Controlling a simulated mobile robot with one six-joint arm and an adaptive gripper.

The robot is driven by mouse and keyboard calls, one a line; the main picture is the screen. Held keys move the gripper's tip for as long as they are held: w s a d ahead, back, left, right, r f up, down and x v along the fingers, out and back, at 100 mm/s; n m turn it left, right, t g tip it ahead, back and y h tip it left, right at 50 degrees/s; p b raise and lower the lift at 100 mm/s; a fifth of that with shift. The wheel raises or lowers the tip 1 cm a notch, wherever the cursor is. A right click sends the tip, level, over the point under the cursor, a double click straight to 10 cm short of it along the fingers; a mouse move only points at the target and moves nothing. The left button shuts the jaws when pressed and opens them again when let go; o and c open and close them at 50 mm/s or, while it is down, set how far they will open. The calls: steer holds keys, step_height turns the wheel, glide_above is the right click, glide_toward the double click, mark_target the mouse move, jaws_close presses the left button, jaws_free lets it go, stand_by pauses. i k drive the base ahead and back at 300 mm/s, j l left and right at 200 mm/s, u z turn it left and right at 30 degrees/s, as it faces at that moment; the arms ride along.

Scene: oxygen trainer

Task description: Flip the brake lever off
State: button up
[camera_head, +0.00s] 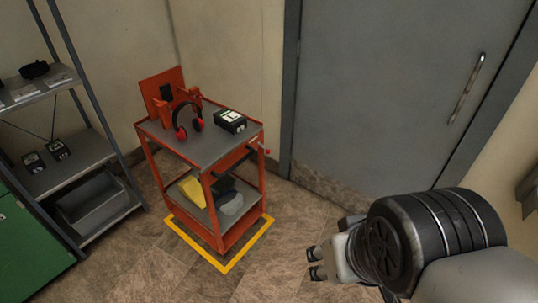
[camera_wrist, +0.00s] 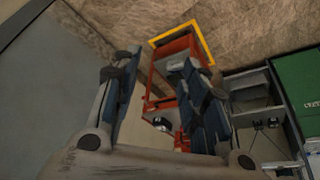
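An orange-red cart (camera_head: 222,240) with grey shelves stands on the floor left of centre in the head view. A dark bar with a small red knob (camera_head: 267,152) sticks out from its right side below the top shelf. It could be the brake lever, but I cannot tell for sure. My gripper (camera_head: 316,263) is at the lower right of the cart, apart from it. In the wrist view my gripper (camera_wrist: 165,82) has its fingers spread and empty, with the cart (camera_wrist: 172,47) visible beyond them. The lever is not clearly visible there.
A yellow floor outline (camera_head: 231,266) surrounds the cart. A shelf rack (camera_head: 75,178) is left, a grey door (camera_head: 390,100) behind. Floor right of the cart is clear.

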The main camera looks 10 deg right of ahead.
mark_target(267, 150)
steer(key=i+l, duration=0.35)
steer(key=i+l+u, duration=0.15)
steer(key=i+l, duration=0.5)
steer(key=i+l+u, duration=0.15)
steer(key=i+l, duration=0.15)
steer(key=l, duration=0.2)
steer(key=i+l, duration=0.3)
steer(key=l, duration=0.15)
steer(key=i+l+u, duration=0.15)
steer(key=i+l, duration=0.15)
steer(key=l, duration=0.15)
